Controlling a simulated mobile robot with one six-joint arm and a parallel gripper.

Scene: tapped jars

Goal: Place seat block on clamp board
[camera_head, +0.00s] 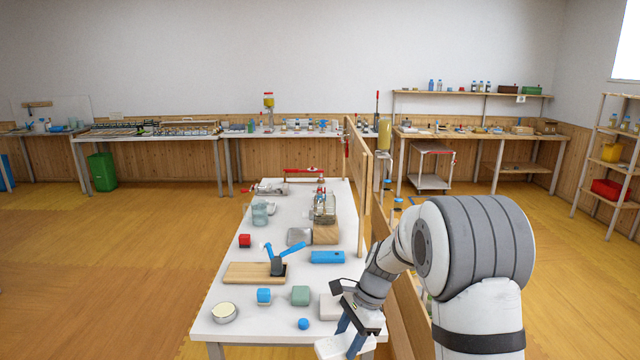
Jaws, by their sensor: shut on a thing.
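The clamp board (243,272) is a flat wooden board on the white table, with a dark clamp with blue handles (278,259) on its right part. My gripper (348,338) is low at the front right corner of the table, to the right of and nearer than the board. Its blue fingers are shut on a pale white block (331,347), apparently the seat block, close to the bottom edge of the picture. The fingers hide part of this block. The board's left part is bare.
A wooden partition (358,180) runs along the right side.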

